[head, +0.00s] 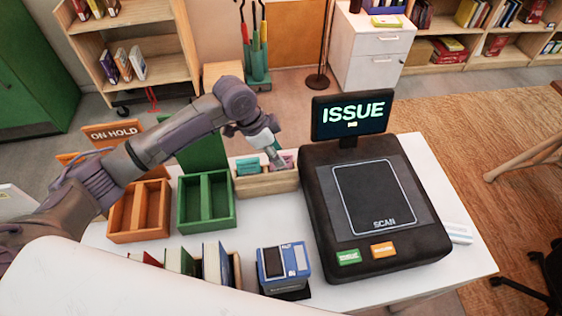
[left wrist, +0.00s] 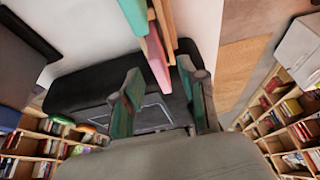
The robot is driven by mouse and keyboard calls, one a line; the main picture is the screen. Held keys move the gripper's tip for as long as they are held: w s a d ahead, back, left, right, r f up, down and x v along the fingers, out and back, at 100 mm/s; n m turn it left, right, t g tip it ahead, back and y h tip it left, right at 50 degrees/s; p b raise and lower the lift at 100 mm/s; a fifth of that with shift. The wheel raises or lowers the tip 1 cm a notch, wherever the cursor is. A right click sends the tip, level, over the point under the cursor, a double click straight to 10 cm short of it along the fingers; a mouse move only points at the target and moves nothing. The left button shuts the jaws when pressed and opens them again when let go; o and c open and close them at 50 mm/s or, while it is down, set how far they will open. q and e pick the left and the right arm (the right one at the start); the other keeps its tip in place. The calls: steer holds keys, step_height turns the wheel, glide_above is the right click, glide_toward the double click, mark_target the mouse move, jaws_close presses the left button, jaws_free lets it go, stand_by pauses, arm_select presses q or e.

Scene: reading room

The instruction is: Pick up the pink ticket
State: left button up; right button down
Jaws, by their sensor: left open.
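The pink ticket (head: 287,161) stands in the right part of a small wooden box (head: 266,184) on the white counter. Teal tickets (head: 247,166) stand in the box's left part. My left gripper (head: 277,157) reaches down at the pink ticket and partly covers it. In the left wrist view the open fingers (left wrist: 160,70) show with the pink edge (left wrist: 156,60) between their tips. I cannot tell whether a finger touches the pink ticket. My right gripper is not in view.
A black scanner (head: 375,205) with an ISSUE screen (head: 350,113) stands just right of the box. Green (head: 206,202) and orange (head: 139,212) trays stand to the left. Books (head: 215,262) and a blue device (head: 284,262) are in front. Bare counter lies between box and books.

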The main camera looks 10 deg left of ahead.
arm_select(q)
steer(key=shift+x, duration=1.95)
jaws_close()
steer(key=shift+r, duration=0.15)
